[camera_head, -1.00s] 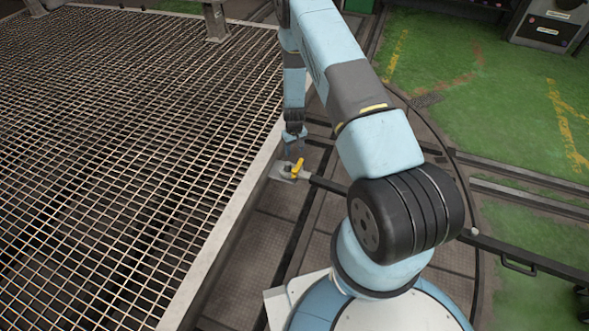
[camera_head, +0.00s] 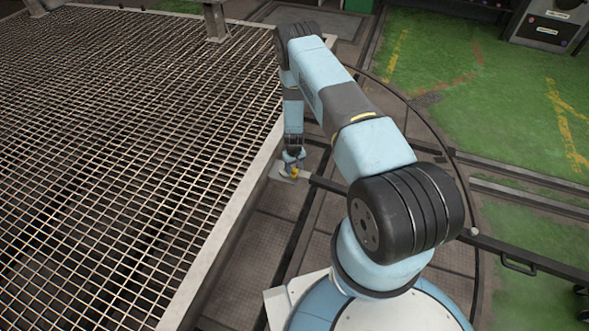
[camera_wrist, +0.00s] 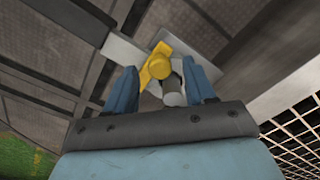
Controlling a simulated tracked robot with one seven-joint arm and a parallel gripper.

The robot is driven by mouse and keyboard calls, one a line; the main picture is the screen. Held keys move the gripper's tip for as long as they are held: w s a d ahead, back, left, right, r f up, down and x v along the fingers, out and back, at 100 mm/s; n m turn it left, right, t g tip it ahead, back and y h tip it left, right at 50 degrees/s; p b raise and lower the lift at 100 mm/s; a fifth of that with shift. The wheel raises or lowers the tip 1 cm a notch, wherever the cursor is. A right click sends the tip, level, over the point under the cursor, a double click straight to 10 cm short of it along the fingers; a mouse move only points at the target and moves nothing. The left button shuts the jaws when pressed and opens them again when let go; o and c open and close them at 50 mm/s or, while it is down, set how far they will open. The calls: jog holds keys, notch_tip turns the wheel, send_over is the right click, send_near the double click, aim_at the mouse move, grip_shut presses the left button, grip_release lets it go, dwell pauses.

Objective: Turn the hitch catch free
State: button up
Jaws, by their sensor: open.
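The yellow hitch catch (camera_wrist: 158,66) sits on a grey metal hitch plate (camera_wrist: 124,50) in the wrist view. A short grey cylinder (camera_wrist: 174,92) stands beside the catch. My gripper (camera_wrist: 163,80) is open, with one blue finger on each side of the catch and cylinder. I cannot tell whether either finger touches them. In the head view my gripper (camera_head: 293,163) is down at the hitch plate (camera_head: 281,172), and the catch (camera_head: 295,172) is partly hidden behind the fingers.
A large mesh deck (camera_head: 120,140) with a pale edge beam (camera_head: 225,225) lies close to the left of the hitch. A dark bar (camera_head: 328,184) runs right from the hitch plate. Dark floor plates and rails lie around it, with green floor (camera_head: 450,110) beyond.

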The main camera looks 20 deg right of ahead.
jog(key=shift+f, duration=0.55)
jog(key=shift+c, duration=0.4)
grip_shut()
